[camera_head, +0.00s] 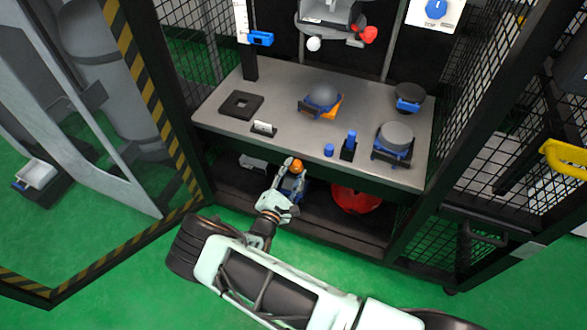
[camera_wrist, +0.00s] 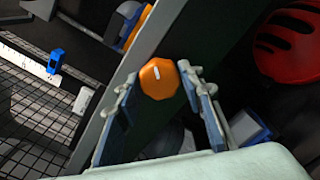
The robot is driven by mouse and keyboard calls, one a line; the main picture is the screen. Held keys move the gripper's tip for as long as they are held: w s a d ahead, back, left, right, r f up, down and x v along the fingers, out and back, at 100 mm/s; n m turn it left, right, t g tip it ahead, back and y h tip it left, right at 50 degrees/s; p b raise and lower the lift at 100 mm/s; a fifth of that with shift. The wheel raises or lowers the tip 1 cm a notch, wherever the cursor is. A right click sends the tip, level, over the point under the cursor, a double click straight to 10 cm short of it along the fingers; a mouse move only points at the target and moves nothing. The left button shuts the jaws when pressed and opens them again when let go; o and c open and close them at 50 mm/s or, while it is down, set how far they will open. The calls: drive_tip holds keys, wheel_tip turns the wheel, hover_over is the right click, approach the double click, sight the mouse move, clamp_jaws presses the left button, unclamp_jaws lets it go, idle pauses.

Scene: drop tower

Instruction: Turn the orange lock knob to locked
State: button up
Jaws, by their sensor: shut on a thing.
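The orange lock knob (camera_head: 297,165) is at the front edge of the grey tabletop, just below it. In the wrist view the knob (camera_wrist: 159,80) is a rounded orange piece with a short white mark near the middle of its face. My gripper (camera_head: 290,178) reaches up to it from the front. In the wrist view the two fingers of my gripper (camera_wrist: 157,76) stand on either side of the knob and are shut on it. The locked and unlocked marks cannot be made out.
The tabletop (camera_head: 285,82) holds a grey dome on an orange and blue base (camera_head: 323,97), a grey round part (camera_head: 396,137) and small blue pieces. A red helmet (camera_head: 356,199) lies on the shelf below. Mesh side walls and an open striped door (camera_head: 150,95) flank the front.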

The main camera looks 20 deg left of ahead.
drive_tip(key=m+p, duration=0.1)
drive_tip(key=m, duration=0.3)
drive_tip(key=shift+r+m, duration=0.1)
drive_tip(key=shift+m, duration=0.2)
drive_tip(key=shift+m+p, duration=1.1)
drive_tip(key=shift+m, duration=1.4)
drive_tip(key=o, duration=1.2)
drive_tip(key=shift+s, duration=0.1)
drive_tip(key=s, duration=1.1)
drive_tip(key=shift+s+a, duration=0.4)
drive_tip(key=shift+a, duration=0.05)
